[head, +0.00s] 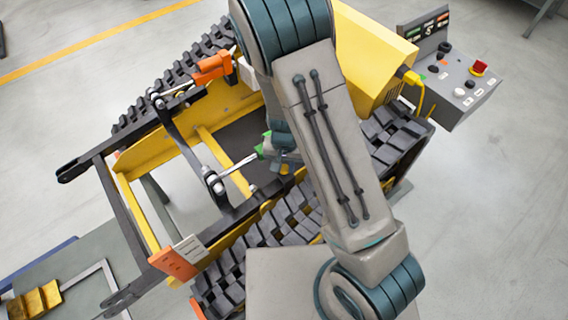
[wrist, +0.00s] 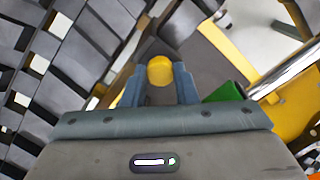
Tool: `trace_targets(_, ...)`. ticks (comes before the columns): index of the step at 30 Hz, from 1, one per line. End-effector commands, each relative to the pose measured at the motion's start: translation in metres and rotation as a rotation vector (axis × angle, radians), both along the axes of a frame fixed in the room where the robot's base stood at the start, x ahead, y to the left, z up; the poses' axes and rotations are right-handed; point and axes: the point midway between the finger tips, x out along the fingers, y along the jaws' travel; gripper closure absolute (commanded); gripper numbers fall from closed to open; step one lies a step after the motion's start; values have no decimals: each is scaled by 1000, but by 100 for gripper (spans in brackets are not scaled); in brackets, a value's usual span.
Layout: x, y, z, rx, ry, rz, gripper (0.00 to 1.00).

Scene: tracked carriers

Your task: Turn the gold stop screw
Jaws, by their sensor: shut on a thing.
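The gold stop screw (wrist: 160,70) shows in the wrist view as a round yellow-gold head between my two fingertips. My gripper (wrist: 158,82) is shut on it, with one blue-grey finger on each side. In the head view my gripper (head: 283,160) is down inside the yellow frame of the tracked carrier, beside the near track. My arm hides much of that area, and I cannot make out the screw clearly there. The screw's lower part is hidden in the wrist view.
A silver rod (head: 238,166) with a green part (wrist: 224,92) lies close beside my gripper. The near track (head: 262,232) and far track (head: 170,82) flank the frame. A grey control box (head: 458,85) with a red button stands at the right. Open floor lies around.

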Motion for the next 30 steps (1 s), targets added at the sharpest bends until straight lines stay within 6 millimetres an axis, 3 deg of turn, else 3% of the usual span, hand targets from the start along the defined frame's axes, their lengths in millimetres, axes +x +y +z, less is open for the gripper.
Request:
trace_targets(2, 1, 0, 1, 1, -2, 1, 97)
trace_targets(3, 1, 0, 1, 1, -2, 1, 63)
trace_targets(5, 1, 0, 1, 1, -1, 1, 52)
trace_targets(17, 1, 0, 9, 2, -2, 3, 52)
trace_targets(30, 1, 1, 93, 4, -6, 4, 52)
